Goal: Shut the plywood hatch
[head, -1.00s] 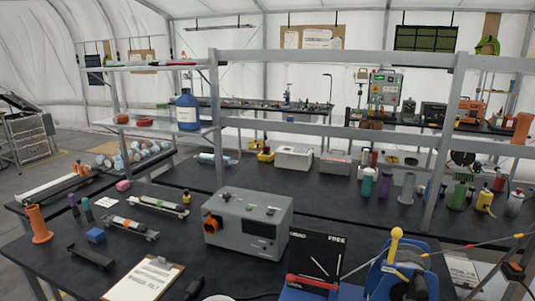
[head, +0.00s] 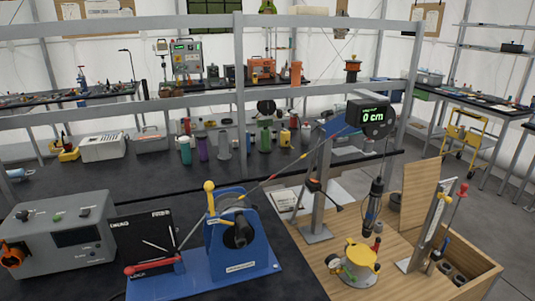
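A plywood panel (head: 418,192), which looks like the hatch, stands upright at the right of the head view, raised from the plywood worktop (head: 315,265). Its hinge line and lower edge are partly hidden behind a white-scaled upright (head: 428,230). Whether an opening lies beneath it is unclear. Neither of my grippers is in view.
A grey post with a "0 cm" display (head: 369,114) and a hanging dark cylinder (head: 373,207) stand left of the panel. A yellow-topped round fitting (head: 361,257) sits in front. A blue winch (head: 238,240) is left. A plywood bin (head: 468,262) is at right.

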